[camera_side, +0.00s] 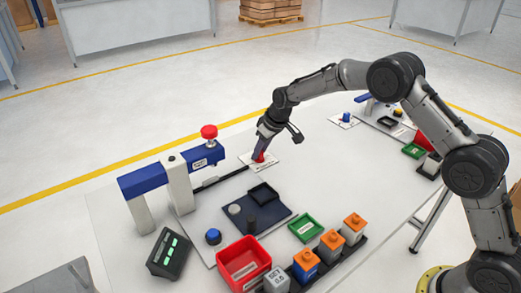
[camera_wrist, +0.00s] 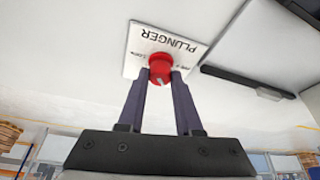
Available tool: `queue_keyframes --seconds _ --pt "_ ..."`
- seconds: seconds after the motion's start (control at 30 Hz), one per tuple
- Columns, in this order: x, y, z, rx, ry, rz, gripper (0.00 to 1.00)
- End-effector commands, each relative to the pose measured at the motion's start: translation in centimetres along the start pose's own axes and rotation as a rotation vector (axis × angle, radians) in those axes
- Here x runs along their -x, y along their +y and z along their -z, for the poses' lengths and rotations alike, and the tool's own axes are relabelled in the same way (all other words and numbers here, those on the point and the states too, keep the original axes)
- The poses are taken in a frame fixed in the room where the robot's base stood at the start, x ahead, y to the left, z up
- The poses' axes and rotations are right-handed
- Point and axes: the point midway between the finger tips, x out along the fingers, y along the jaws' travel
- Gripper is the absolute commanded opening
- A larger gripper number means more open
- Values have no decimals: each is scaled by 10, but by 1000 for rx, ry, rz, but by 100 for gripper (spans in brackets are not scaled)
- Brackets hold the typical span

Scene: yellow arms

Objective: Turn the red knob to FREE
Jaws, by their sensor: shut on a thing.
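The red knob (camera_wrist: 160,66) sits on a white label plate (camera_wrist: 136,42) that reads PLUNGER, with smaller words beside the knob that are too small to read surely. A pale mark shows on the knob's face. My gripper (camera_wrist: 160,78) has its two dark fingers on either side of the knob, shut on it. In the side view my gripper (camera_side: 259,153) reaches down to the knob (camera_side: 259,157) on its plate (camera_side: 270,165), behind the middle of the table. The fingers hide part of the knob there.
A blue arm on white posts with a red button (camera_side: 209,131) stands left of the knob. A dark bar (camera_side: 220,179) lies near the plate. In front are a dark tray (camera_side: 277,212), a red bin (camera_side: 243,265), a green tray (camera_side: 305,228) and several orange-topped blocks (camera_side: 331,241).

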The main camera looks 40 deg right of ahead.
Motion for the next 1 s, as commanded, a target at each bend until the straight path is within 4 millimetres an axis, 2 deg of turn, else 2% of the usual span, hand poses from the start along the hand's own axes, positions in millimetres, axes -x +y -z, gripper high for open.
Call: queue_keyframes --seconds 0.57,0.6,0.7,0.73,1.0 --pt "0 0 0 38 -3 15 0" --pt "0 0 0 38 -3 15 41" --pt "0 0 0 37 -2 14 59" --pt "0 0 0 37 -2 14 64" --pt "0 0 0 36 -1 14 64"
